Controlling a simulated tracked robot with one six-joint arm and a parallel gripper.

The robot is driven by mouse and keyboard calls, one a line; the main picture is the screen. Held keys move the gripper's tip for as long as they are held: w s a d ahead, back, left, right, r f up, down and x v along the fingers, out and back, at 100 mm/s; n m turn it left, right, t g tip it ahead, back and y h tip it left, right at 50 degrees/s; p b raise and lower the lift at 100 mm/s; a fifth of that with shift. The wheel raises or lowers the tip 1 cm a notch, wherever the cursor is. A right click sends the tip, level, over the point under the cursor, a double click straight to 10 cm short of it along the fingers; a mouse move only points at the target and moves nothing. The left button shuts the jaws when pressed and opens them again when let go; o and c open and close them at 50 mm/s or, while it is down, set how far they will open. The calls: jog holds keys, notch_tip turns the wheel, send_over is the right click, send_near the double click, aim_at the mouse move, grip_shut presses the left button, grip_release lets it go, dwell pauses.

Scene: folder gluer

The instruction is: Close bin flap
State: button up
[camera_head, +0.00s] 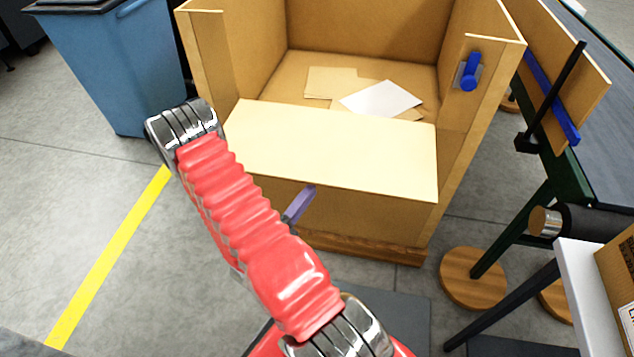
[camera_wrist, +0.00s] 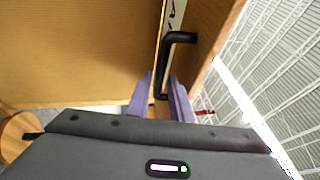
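The bin (camera_head: 205,50) is a tan, open-topped box with paper sheets inside. Its front flap (camera_head: 330,150) is a pale panel sloping outward from the bin's front, so the front is open. A blue latch (camera_head: 469,72) sits on the right wall. My gripper shows as a purple finger (camera_head: 298,205) in front of the bin, below the flap's outer edge; my red arm hides part of it. In the wrist view, my gripper (camera_wrist: 160,98) has its two purple fingers apart, with the lower end of a black handle (camera_wrist: 180,38) seen between them. Contact cannot be told.
A blue bin (camera_head: 115,60) stands at the upper left. A dark green machine frame (camera_head: 560,150) with a roller (camera_head: 590,222) and a white-edged stand (camera_head: 580,285) is on the right. Clear grey floor with a yellow line (camera_head: 110,255) lies on the left.

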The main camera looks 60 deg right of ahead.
aim_at(318, 182)
jog(key=shift+x, duration=2.55)
jog(key=shift+c, duration=0.3)
grip_shut()
